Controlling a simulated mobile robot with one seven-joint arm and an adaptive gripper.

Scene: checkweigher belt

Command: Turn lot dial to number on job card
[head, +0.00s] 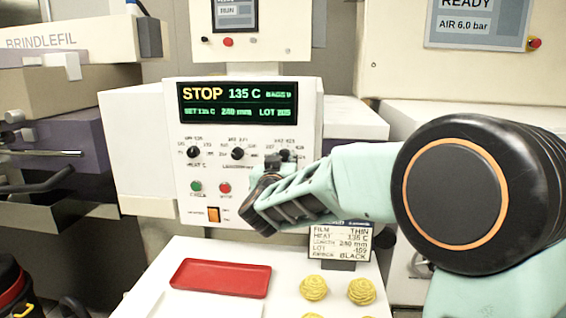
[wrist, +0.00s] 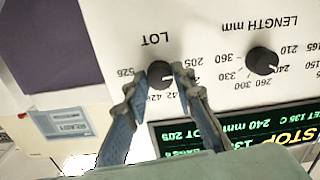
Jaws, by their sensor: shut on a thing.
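The lot dial (wrist: 158,73), a black knob marked LOT, sits on the white control panel (head: 172,150); in the wrist view the panel appears upside down. My gripper (wrist: 155,82) is shut on this dial, one finger on each side. In the head view my gripper (head: 272,172) covers much of the dial's area. The display (head: 240,103) shows STOP and 135 C; in the wrist view the display (wrist: 225,137) reads LOT 205. Beside 205, the dial labels are partly hidden. The job card (head: 341,242) reads THIN, 135 C, 240 mm and BLACK; its lot looks like 459, small and blurred.
The length dial (head: 238,153) and heat dial (head: 193,152) are close by on the panel. Below are a green button (head: 196,187), a red button (head: 224,188) and an orange switch (head: 214,214). A red tray (head: 221,277) and yellow coils (head: 313,288) lie on the white surface.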

